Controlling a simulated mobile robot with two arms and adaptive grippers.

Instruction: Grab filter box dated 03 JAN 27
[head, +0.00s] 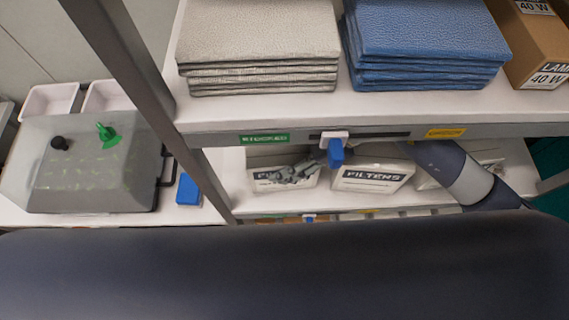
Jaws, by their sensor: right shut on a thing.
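A white filter box (267,184) with a dark label band stands on the lower shelf, left of a second white box marked FILTENS (372,178). My right arm reaches in from the right under the upper shelf. My right gripper (298,174) is at the front of the left box, covers part of its label and is shut on that box. No date can be read on either box. Another pale box (428,180) is partly hidden behind my right arm. My left gripper is not in view.
The upper shelf (221,111) holds grey folded stacks (260,50), blue ones (430,45) and a cardboard box (540,50). A blue clip (336,154) hangs at its front edge. A shelf post (125,65) stands left. A lidded chamber (95,165) is beyond it.

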